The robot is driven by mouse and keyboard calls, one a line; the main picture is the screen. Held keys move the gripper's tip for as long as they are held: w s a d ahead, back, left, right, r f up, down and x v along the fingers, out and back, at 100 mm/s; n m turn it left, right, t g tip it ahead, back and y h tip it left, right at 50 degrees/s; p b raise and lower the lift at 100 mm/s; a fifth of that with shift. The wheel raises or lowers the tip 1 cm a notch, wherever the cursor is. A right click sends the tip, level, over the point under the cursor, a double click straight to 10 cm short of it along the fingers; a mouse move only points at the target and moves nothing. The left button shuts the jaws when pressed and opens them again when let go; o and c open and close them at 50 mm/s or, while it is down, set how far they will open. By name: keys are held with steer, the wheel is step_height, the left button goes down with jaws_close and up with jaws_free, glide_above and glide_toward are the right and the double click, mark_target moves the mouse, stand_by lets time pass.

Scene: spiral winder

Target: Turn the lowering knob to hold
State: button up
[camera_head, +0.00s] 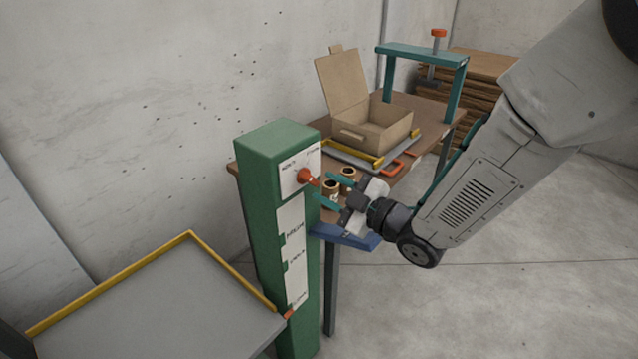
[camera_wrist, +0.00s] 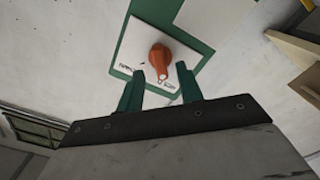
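The lowering knob is an orange-red knob (camera_head: 305,176) on a white label plate near the top of the green post (camera_head: 262,190). In the wrist view the knob (camera_wrist: 160,58) sits on its white plate (camera_wrist: 133,48), with small lettering on both sides of its lower end. The lettering is too small to read surely. My gripper (camera_head: 322,192) points at the plate from the right. In the wrist view my gripper's two green fingers (camera_wrist: 160,82) are apart, with the knob just beyond and between their tips. I cannot tell whether they touch it.
A grey platform with a yellow rim (camera_head: 190,236) is at the lower left of the post. The floor at right is clear.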

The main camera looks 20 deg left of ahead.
steer(key=v, duration=0.4)
stand_by(0.3)
